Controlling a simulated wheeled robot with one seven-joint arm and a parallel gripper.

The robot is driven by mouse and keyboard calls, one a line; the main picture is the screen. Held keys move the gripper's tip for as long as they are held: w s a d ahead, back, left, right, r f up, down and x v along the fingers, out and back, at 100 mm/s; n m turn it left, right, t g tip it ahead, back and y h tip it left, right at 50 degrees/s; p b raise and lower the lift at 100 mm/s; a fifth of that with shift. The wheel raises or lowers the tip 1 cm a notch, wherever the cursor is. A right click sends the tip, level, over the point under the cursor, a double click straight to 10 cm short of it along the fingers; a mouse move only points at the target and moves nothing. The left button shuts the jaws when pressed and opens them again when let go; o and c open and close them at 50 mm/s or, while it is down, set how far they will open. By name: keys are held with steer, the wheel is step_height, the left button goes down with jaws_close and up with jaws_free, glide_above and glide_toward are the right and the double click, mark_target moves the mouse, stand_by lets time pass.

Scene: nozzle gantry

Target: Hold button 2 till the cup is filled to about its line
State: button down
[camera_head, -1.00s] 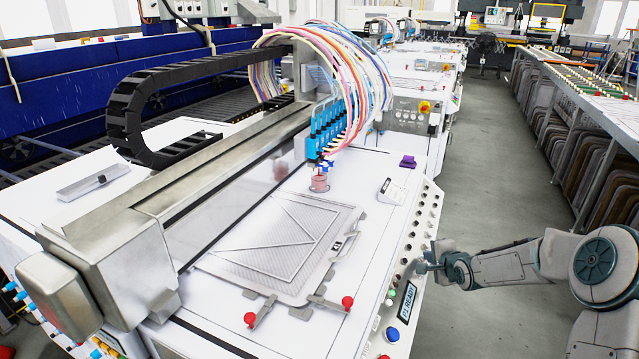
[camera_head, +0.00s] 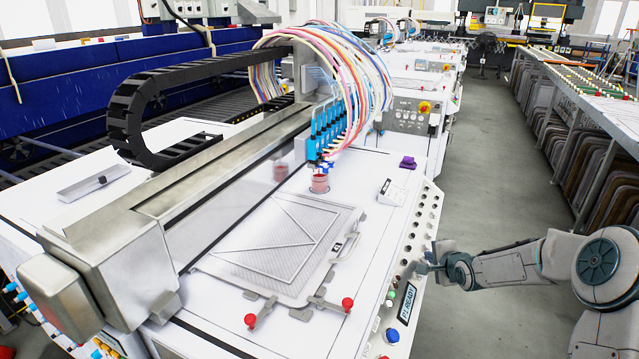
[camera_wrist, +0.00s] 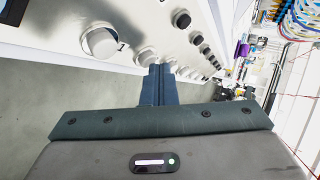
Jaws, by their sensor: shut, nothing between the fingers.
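The cup (camera_head: 320,184) stands under the row of blue nozzles (camera_head: 326,130) and holds pink liquid. Its fill line is too small to make out. The slanted control panel (camera_head: 418,232) carries a row of small buttons; I cannot tell which is button 2. My gripper (camera_head: 424,268) is shut and empty, its fingertips at the panel's outer edge. In the wrist view the shut fingertips (camera_wrist: 158,68) are close to a pale round button (camera_wrist: 146,56). I cannot tell if they touch it.
A small display (camera_head: 408,304) reading READY, a green button (camera_head: 391,294) and a blue button (camera_head: 392,335) sit at the panel's near end. A framed screen plate (camera_head: 280,240) with red-knobbed clamps lies on the bed. The aisle floor (camera_head: 490,190) is clear.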

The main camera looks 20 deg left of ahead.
steer(key=shift+d+r+p, duration=0.4)
steer(key=shift+r+p, duration=0.15)
steer(key=shift+r, duration=0.05)
steer(key=d+r+p, duration=0.1)
steer(key=r+p, duration=0.1)
steer(key=d+r+p, duration=0.2)
steer(key=p, duration=0.1)
stand_by(0.6)
